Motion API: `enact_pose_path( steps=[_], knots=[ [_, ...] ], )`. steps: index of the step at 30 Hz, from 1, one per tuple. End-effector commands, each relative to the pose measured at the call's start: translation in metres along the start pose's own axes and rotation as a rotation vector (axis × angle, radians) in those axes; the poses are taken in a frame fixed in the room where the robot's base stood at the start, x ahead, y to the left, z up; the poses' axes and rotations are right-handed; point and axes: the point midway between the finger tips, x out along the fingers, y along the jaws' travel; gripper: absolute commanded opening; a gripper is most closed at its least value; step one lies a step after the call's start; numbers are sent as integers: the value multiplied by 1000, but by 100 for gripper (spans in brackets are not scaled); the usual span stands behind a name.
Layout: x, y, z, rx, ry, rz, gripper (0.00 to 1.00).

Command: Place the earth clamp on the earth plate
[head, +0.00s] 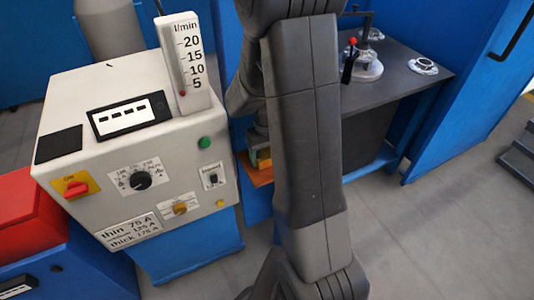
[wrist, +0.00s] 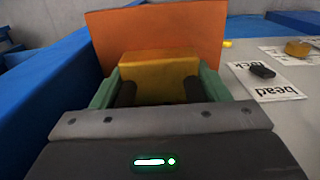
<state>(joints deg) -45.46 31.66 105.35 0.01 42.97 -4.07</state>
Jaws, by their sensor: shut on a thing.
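The earth clamp, a yellow block (wrist: 160,75), sits between the green-sided fingers of my gripper (wrist: 158,92) in the wrist view. My gripper is shut on it. The earth plate, a flat orange plate (wrist: 160,30), stands just beyond the clamp and spreads wider than it. In the head view the orange plate (head: 258,177) juts out beside the welding machine, with the yellow clamp (head: 264,159) at it. My arm hides much of this spot. I cannot tell whether clamp and plate touch.
The white welding machine (head: 130,150) stands close on the left; its panel (wrist: 285,100) with knobs and labels is at right in the wrist view. A blue wall (wrist: 45,95) is close at left there. A dark bench (head: 400,80) with fixtures stands at the back right. Grey floor (head: 440,190) is clear.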

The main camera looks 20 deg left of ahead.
Motion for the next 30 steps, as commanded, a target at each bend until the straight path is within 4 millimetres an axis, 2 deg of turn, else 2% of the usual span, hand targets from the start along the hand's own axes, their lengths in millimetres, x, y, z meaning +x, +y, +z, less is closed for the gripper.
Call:
enact_pose_path(
  steps=[5,6,8,9,20,23,30],
  knots=[
    [4,0,0,0,1,0,28],
    [3,0,0,0,0,0,77],
    [3,0,0,0,0,0,88],
    [3,0,0,0,0,0,91],
    [-3,0,0,0,1,0,91],
    [-16,0,-1,0,4,0,91],
    [-67,0,-1,0,6,0,91]
  ],
)
